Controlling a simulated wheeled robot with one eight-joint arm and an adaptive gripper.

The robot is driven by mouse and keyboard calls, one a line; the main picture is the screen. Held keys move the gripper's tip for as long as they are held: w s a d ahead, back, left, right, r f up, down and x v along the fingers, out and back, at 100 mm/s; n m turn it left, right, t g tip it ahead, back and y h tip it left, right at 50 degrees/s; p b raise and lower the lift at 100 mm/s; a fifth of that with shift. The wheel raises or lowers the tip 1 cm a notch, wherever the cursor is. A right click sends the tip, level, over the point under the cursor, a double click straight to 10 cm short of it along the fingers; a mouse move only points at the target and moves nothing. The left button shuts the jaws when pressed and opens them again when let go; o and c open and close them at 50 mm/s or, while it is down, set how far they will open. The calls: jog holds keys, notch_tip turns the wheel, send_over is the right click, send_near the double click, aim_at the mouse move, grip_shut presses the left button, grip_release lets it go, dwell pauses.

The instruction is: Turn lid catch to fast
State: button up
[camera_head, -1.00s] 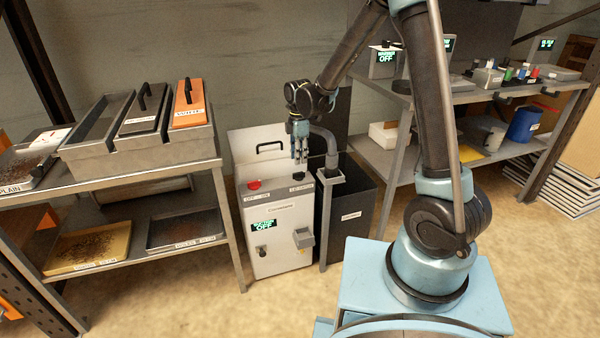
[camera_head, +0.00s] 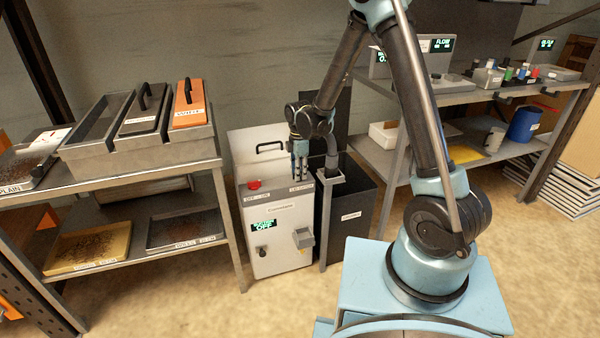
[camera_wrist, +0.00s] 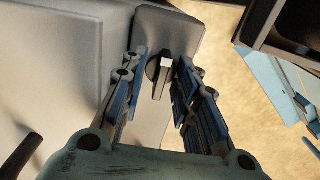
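The tray cleaner (camera_head: 276,231) is a pale grey cabinet with a red knob (camera_head: 254,184) at its top left and a green display reading OFF. In the wrist view, the lid catch (camera_wrist: 162,75) is a small round knob with an upright bar across it, on a grey plate. My gripper (camera_head: 299,180) points down at the cabinet's top right, by a small label. In the wrist view my gripper (camera_wrist: 161,68) is open, one finger on each side of the catch bar, with visible gaps. In the head view my fingers hide the catch.
A dark open bin (camera_head: 348,215) stands right beside the cabinet. A rack (camera_head: 150,172) with trays stands at left, and a shelf unit (camera_head: 455,98) with small items at right. A black handle (camera_head: 270,146) is on the cabinet's rear panel. The floor in front is clear.

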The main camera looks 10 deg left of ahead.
grip_shut()
jog(key=shift+w+m, duration=0.1)
jog(key=shift+m, duration=1.4)
jog(key=m, duration=0.4)
jog(key=shift+w+m, duration=0.1)
jog(key=shift+m, duration=0.2)
jog(key=m, duration=0.5)
jog(key=shift+m, duration=0.3)
jog(key=m, duration=0.4)
jog(key=shift+m, duration=0.4)
jog(key=shift+d, duration=0.1)
